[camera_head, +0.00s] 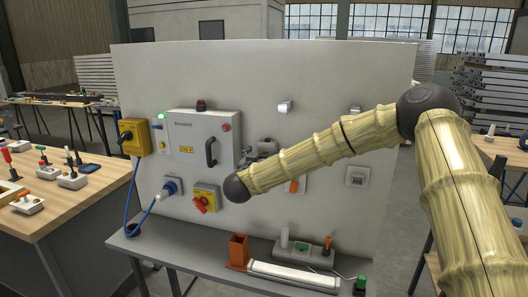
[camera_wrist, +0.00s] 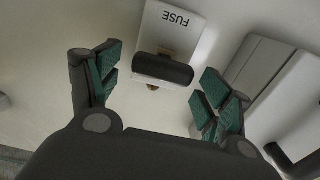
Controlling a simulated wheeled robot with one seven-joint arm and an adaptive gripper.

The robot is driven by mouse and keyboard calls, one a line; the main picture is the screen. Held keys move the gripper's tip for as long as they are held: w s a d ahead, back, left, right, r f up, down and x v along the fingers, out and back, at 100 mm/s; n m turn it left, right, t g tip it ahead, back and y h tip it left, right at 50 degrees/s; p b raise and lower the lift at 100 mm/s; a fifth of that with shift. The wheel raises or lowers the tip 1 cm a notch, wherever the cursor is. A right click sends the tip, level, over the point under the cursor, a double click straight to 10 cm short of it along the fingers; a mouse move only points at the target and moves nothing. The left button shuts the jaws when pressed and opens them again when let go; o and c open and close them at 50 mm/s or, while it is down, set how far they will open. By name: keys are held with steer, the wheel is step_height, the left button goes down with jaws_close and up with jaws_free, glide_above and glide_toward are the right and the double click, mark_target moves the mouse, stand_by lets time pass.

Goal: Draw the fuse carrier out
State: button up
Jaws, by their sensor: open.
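The fuse carrier (camera_wrist: 163,69) shows in the wrist view as a dark rounded grip bar in front of a white housing (camera_wrist: 172,22) marked FUSE, whose lettering appears upside down. My gripper (camera_wrist: 158,78) is open, its green-padded fingers to the left and right of the bar. A gap shows on each side, and no contact is visible. In the head view my gripper (camera_head: 262,147) is partly visible at the panel, right of the grey cabinet. My arm hides much of it, and I cannot make out the fuse carrier there.
The grey cabinet (camera_head: 190,135) with a black handle (camera_head: 211,152) stands close left of my gripper. A red rotary switch (camera_head: 204,199), a blue plug (camera_head: 171,188) and a yellow box (camera_head: 134,136) are also on the panel. The shelf below holds an orange-brown holder (camera_head: 238,251) and a white bar (camera_head: 294,275).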

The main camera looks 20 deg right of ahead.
steer(key=shift+w+d, duration=0.45)
steer(key=shift+w, duration=0.15)
steer(key=c, duration=1.5)
steer(key=shift+o, duration=0.2)
steer(key=shift+v, duration=1.5)
steer(key=shift+w+f, duration=0.1)
steer(key=shift+f, duration=0.05)
steer(key=o, duration=1.2)
steer(key=shift+o, duration=1.3)
steer(key=shift+s+r, duration=0.2)
steer(key=shift+w, duration=0.1)
